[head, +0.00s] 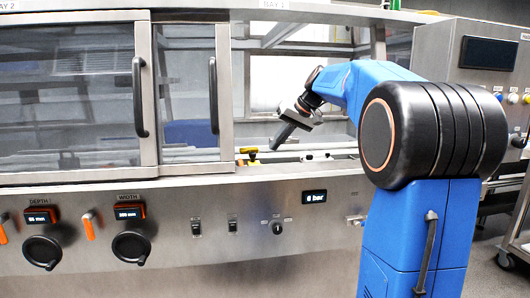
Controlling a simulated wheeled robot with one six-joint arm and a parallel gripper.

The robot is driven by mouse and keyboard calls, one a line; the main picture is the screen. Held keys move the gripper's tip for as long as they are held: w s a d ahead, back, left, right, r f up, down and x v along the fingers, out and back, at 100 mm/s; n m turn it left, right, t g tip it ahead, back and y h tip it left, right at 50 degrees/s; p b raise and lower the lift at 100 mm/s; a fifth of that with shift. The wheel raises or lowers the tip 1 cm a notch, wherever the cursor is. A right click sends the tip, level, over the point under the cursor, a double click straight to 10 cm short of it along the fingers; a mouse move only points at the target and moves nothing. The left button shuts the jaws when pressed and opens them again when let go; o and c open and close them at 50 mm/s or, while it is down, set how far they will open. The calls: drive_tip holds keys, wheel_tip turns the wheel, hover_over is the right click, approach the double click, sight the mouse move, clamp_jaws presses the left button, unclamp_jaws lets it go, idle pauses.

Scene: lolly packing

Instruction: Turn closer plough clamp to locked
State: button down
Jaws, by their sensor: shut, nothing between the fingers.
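No part in view is labelled as the closer plough clamp, and I cannot tell for sure which one it is. A small yellow and dark piece (249,151) sits on the rail inside the machine, in the opening right of the sliding doors. My gripper (275,147) reaches into this opening from the right, pointing down and left. It is shut and empty, with its tip just right of the yellow piece in the picture. I cannot tell whether they touch. An orange lever (88,226) stands left of the WIDTH knob (131,248), tilted slightly.
Sliding glass doors (185,85) cover the left side of the machine; their right frame edge stands beside the opening. The front panel has a DEPTH knob (42,251), switches (196,229) and a 6 bar display (314,197). A control box (485,85) stands at right.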

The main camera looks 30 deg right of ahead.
sight(242, 165)
drive_tip(key=w+a+f, duration=0.5)
drive_tip(key=a+f, duration=0.2)
drive_tip(key=shift+w+f, duration=0.15)
drive_tip(key=shift+w, duration=0.1)
drive_tip(key=shift+a, duration=0.2)
idle(0.4)
drive_tip(key=shift+s+a, duration=0.1)
drive_tip(key=shift+a, duration=1.35)
drive_tip(key=w+a+m+t+h, duration=0.1)
drive_tip(key=w+a+m, duration=0.2)
drive_tip(key=w+a, duration=0.1)
drive_tip(key=shift+a+h, duration=0.3)
drive_tip(key=shift+a, duration=0.3)
drive_tip(key=shift+w+a, duration=0.1)
drive_tip(key=shift+w, duration=0.2)
